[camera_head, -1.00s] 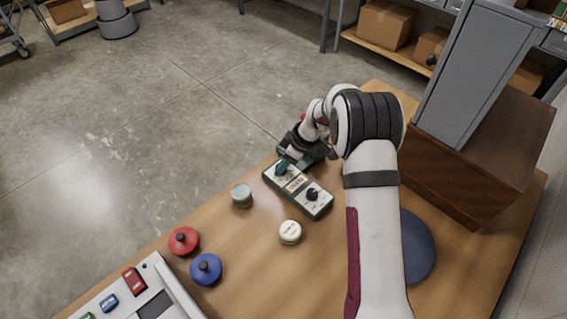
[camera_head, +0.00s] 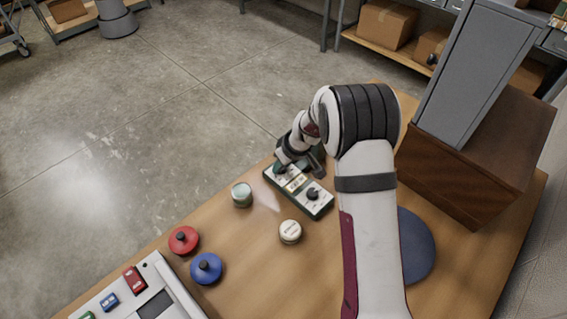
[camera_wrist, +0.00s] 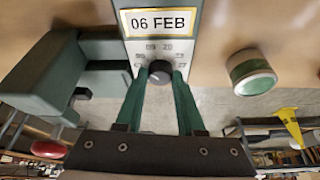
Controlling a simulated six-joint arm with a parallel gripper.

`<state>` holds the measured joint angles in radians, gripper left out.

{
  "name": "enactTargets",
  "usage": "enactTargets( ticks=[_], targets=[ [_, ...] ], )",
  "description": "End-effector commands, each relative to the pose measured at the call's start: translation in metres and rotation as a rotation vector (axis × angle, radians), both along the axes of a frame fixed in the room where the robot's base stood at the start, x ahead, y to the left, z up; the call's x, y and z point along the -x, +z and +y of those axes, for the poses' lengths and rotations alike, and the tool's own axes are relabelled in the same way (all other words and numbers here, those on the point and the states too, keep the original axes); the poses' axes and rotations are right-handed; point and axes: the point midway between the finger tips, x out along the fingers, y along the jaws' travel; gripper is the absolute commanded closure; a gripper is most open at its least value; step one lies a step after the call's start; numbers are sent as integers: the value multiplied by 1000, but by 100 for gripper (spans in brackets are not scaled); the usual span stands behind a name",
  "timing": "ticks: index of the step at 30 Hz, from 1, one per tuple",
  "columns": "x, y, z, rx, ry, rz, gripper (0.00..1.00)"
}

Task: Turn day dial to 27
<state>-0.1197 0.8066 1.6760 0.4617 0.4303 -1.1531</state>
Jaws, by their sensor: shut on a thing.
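The date device (camera_head: 312,205) lies on the wooden table, a flat pale panel with a dark edge and two dials. In the wrist view its label (camera_wrist: 159,22) reads "06 FEB". A dark round dial (camera_wrist: 159,74) sits below the label, with small numbers around it, one looking like 20. My gripper (camera_wrist: 158,82) is shut on this dial, its green fingers on either side. In the head view my gripper (camera_head: 281,168) is at the far left end of the device and partly hides that dial. The other dial (camera_head: 312,194) is dark and free.
A green-topped tin (camera_head: 242,194) and a cream round tin (camera_head: 290,231) stand near the device. Red (camera_head: 184,240) and blue (camera_head: 206,268) knobbed discs lie nearer. A wooden box (camera_head: 465,150) carrying a grey cabinet stands at right.

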Motion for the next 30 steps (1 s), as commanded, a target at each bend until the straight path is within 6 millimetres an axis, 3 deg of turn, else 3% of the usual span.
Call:
enactTargets(
  ticks=[30],
  targets=[
    [1,0,9,0,-956,-2,100]
  ],
)
